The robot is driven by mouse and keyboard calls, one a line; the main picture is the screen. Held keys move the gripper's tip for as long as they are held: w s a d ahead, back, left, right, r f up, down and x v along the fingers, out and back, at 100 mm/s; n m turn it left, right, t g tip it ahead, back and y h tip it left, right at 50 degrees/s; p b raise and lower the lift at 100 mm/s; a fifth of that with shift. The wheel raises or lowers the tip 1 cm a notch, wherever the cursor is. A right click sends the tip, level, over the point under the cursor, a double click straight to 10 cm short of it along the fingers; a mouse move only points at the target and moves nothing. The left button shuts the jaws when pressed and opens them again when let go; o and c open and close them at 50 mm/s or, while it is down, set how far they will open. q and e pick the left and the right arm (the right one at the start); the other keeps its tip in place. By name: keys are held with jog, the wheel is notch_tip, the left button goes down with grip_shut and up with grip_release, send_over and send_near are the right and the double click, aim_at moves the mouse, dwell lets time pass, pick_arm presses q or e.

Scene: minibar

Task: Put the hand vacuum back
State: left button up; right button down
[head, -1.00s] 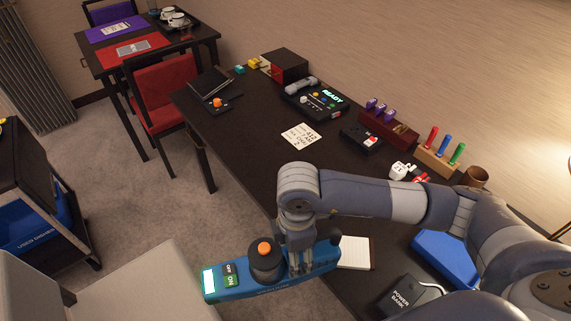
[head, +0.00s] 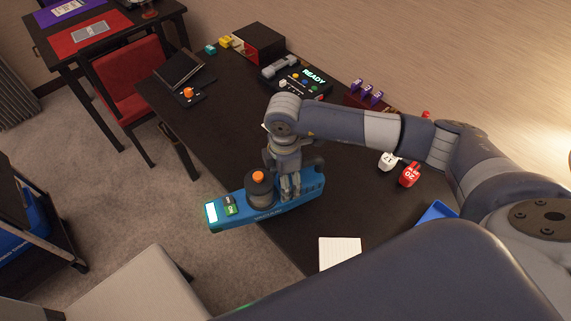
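The blue hand vacuum (head: 235,210) has a lit white panel, OFF and ON buttons and a dark round part with an orange knob on top. My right gripper (head: 289,190) comes down over the vacuum's body and is shut on it; its fingertips are partly hidden. The vacuum lies across the near left edge of the dark table (head: 215,125), its panel end out past the edge over the floor. I cannot tell whether it touches the tabletop. My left gripper is not in view.
A white notepad (head: 340,252) lies nearer on the table. A READY console (head: 300,82), black box (head: 257,43), dark folder (head: 180,68) and orange-knob device (head: 188,95) stand farther back. Red (head: 409,175) and white (head: 387,160) weights lie right. A grey seat (head: 130,290) is below left.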

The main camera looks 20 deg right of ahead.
jog(key=w+d+f+p, duration=0.2)
jog(key=w+d+f, duration=0.1)
jog(key=w+f, duration=0.1)
jog(key=shift+w+p, duration=0.3)
jog(key=shift+w, duration=0.6)
jog(key=shift+c, duration=2.4)
grip_release()
jog(key=shift+s+f, duration=0.15)
notch_tip(320, 180, up, 12)
jog(key=b, duration=0.3)
